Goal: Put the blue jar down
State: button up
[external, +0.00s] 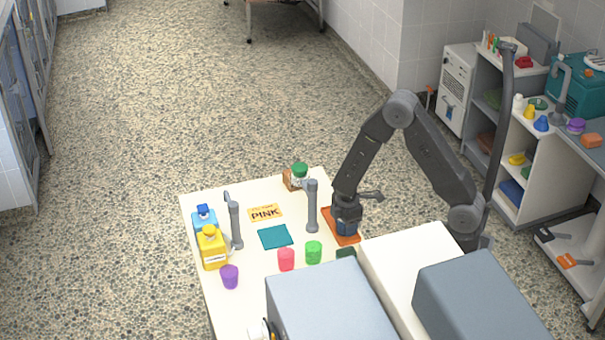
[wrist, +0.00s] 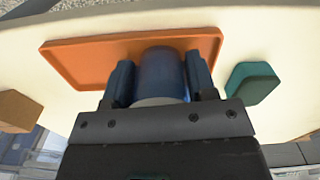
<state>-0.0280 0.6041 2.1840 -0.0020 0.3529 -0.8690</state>
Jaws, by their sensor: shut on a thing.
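My gripper (external: 345,226) points down at the right side of the white table, over the orange tray (external: 353,239). In the wrist view my gripper (wrist: 160,85) is shut on the blue jar (wrist: 160,68), with one finger on each side of it. The jar looks upright and lies within the outline of the orange tray (wrist: 90,60). In the external view the jar (external: 346,229) is mostly hidden by the fingers. I cannot tell whether its base touches the tray.
A dark green block (external: 346,253) lies beside the tray. Green (external: 313,253) and red (external: 286,260) cups stand to its left. Grey posts (external: 312,207) (external: 236,225) rise from the table. A teal cloth (external: 275,236) and a PINK sign (external: 265,213) lie between them. Grey boxes (external: 330,300) crowd the front.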

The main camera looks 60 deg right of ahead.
jog(key=shift+f, duration=0.1)
jog(key=o, duration=0.8)
jog(key=s+r+m+t, duration=0.1)
jog(key=s+r+m, duration=0.1)
jog(key=r, duration=0.9)
jog(key=s+r+m+t, duration=0.1)
jog(key=s+r+m, duration=0.1)
jog(key=r, duration=0.8)
jog(key=shift+s+d+r+m+t, duration=0.15)
jog(key=shift+s+r+m+t, duration=0.45)
jog(key=shift+s+r+m, duration=0.85)
jog(key=shift+s+d+r+m+t, duration=0.2)
jog(key=shift+s+r+m+t, duration=0.45)
jog(key=shift+s+r, duration=0.9)
jog(key=shift+s+d+r+m+t, duration=0.15)
jog(key=shift+s+r+m+t, duration=0.65)
jog(key=shift+s, duration=1.25)
jog(key=shift+r+m+g, duration=0.15)
jog(key=shift+m+g, duration=0.1)
jog(key=shift+m, duration=0.05)
